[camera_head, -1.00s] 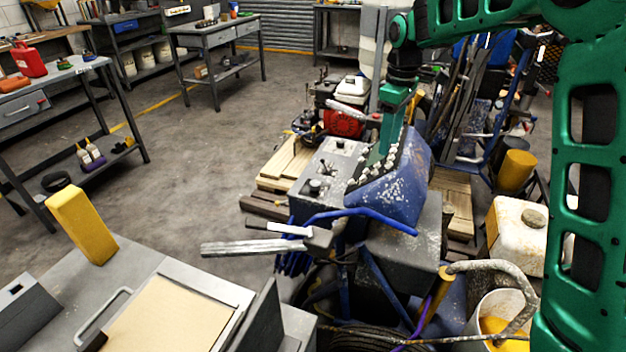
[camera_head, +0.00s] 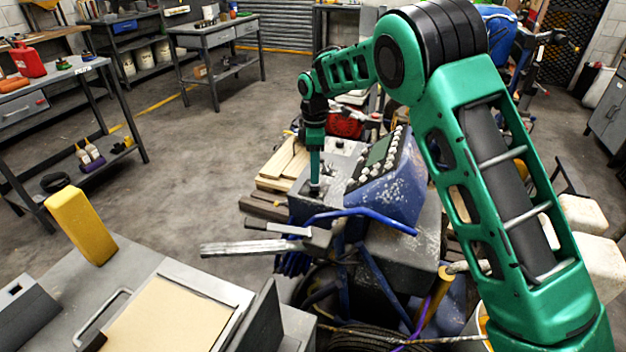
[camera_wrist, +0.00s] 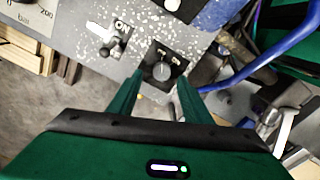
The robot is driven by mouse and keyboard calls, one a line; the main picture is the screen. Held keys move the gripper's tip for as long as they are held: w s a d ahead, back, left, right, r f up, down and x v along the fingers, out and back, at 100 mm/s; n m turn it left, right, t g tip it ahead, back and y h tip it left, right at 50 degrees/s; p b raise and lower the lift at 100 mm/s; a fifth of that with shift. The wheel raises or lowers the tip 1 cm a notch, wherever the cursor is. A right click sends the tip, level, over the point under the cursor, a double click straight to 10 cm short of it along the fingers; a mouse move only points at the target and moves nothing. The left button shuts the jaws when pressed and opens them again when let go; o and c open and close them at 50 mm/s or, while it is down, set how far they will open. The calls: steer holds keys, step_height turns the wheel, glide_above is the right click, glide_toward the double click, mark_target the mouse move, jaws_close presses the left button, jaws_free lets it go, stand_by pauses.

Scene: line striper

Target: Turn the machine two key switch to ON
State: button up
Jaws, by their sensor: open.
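The line striper has a grey speckled control panel (camera_head: 342,160) beside a blue console (camera_head: 385,190) with a screen and white buttons. In the wrist view a round grey knob (camera_wrist: 162,71) sits on a black square plate, which looks like the key switch. My gripper (camera_wrist: 160,82) is open, with one green finger on each side of this knob; whether they touch it I cannot tell. In the head view my gripper (camera_head: 315,186) points down at the near left part of the panel and hides the knob.
A metal toggle lever (camera_wrist: 116,38) stands left of the knob, and part of a gauge (camera_wrist: 25,15) shows beyond. A blue tube (camera_head: 365,213) and a handle bar (camera_head: 255,247) lie just in front of the panel. Open floor (camera_head: 190,190) lies to the left.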

mark_target(315, 186)
steer(key=shift+f, duration=2.1)
steer(key=c, duration=1)
steer(key=shift+r, duration=0.1)
steer(key=shift+c, duration=0.3)
